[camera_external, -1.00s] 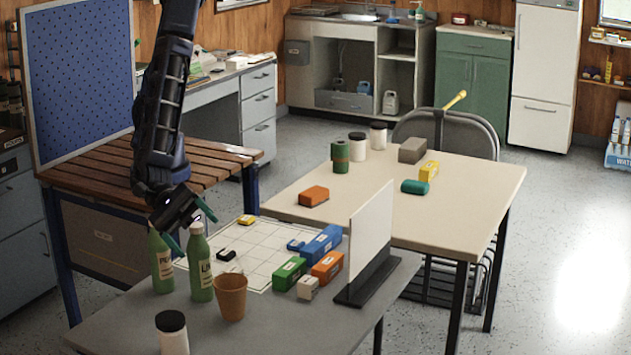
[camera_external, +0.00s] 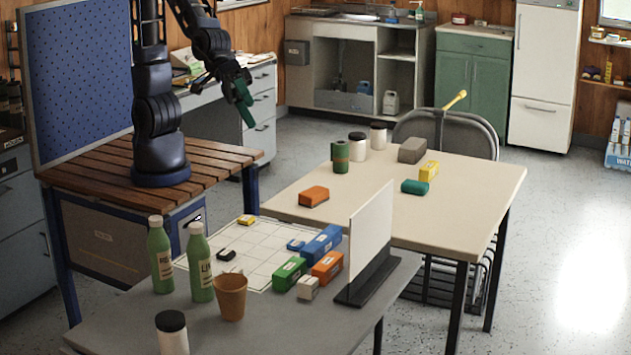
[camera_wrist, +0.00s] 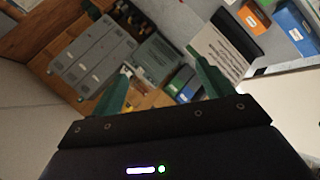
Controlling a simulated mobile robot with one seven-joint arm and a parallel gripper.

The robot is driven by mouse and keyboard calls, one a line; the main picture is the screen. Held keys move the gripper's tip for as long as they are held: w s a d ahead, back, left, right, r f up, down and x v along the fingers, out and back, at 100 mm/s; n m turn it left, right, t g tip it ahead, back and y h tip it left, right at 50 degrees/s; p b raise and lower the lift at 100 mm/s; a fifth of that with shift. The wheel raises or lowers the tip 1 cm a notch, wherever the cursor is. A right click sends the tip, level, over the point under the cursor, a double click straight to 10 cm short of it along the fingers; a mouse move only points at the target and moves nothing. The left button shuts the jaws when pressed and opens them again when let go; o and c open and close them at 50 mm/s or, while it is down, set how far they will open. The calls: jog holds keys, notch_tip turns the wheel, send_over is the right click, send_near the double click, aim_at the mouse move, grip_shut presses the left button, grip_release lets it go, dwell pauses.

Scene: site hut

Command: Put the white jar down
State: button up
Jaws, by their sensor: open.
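Several white jars with black lids show in the external view. One white jar (camera_external: 171,335) stands upright at the near edge of the grey table, partly cut off by the frame. Two more, a white jar (camera_external: 357,149) and another white jar (camera_external: 378,138), stand at the back of the cream table. Which of them the task means cannot be told. My gripper (camera_external: 246,116) is raised in front of the back desk, well away from all the jars. In the wrist view its green fingers (camera_wrist: 165,80) are apart, with nothing held between them.
On the grey table (camera_external: 115,330) are two green bottles (camera_external: 201,275), a brown cup (camera_external: 231,297), a white grid sheet (camera_external: 265,258), coloured boxes (camera_external: 322,246) and an upright white panel (camera_external: 370,235). The cream table (camera_external: 440,220) has clear room at its front and right.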

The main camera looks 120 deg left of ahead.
jog(key=s+a+r+m+g+y, duration=0.1)
jog(key=s+a+m, duration=0.3)
jog(key=s+a, duration=0.8)
jog(key=s+a+r+m+g+y, duration=0.2)
jog(key=s+a+m+g+y, duration=0.1)
jog(key=s+a, duration=1)
jog(key=shift+s+m+g, duration=0.4)
jog(key=shift+s+m, duration=0.4)
jog(key=shift+s, duration=0.35)
